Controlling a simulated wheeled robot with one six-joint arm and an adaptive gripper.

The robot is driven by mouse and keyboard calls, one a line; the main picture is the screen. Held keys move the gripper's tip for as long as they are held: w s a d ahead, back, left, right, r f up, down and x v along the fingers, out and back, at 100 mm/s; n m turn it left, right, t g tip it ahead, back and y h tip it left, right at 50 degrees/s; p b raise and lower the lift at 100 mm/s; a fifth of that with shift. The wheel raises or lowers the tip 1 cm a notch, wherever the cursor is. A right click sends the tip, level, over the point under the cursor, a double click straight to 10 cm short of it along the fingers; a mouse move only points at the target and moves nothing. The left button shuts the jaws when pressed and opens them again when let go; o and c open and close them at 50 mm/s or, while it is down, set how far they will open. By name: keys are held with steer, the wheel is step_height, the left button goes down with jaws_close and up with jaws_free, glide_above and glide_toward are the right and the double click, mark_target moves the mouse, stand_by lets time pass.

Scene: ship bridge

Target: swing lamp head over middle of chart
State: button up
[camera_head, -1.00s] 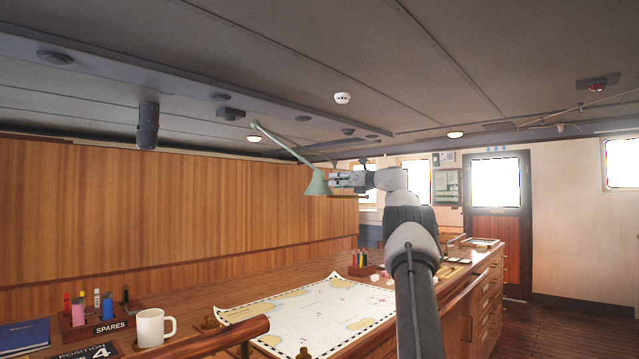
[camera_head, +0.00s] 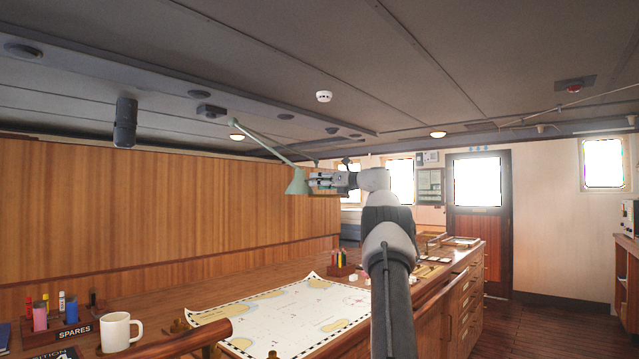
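The lamp head (camera_head: 298,183) is a pale green cone on a thin green arm (camera_head: 262,141) that comes down from the upper left. It hangs above the far part of the chart (camera_head: 290,312), a white sheet with yellow patches and a checked border lying on the wooden desk. My gripper (camera_head: 312,181) is at the right side of the lamp head and points left. Its fingertips meet the lamp head's edge in the picture. Whether they grip it or how far they are open is too small to tell.
A white mug (camera_head: 116,332), a SPARES pen holder (camera_head: 62,332) and a wooden rail (camera_head: 190,339) are at the lower left. A second pen holder (camera_head: 342,268) stands beyond the chart. The wooden floor (camera_head: 540,335) at right is clear.

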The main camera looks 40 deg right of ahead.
steer(key=shift+s+r, duration=0.1)
steer(key=v, duration=1.1)
steer(key=shift+s, duration=0.35)
steer(key=shift+d, duration=0.15)
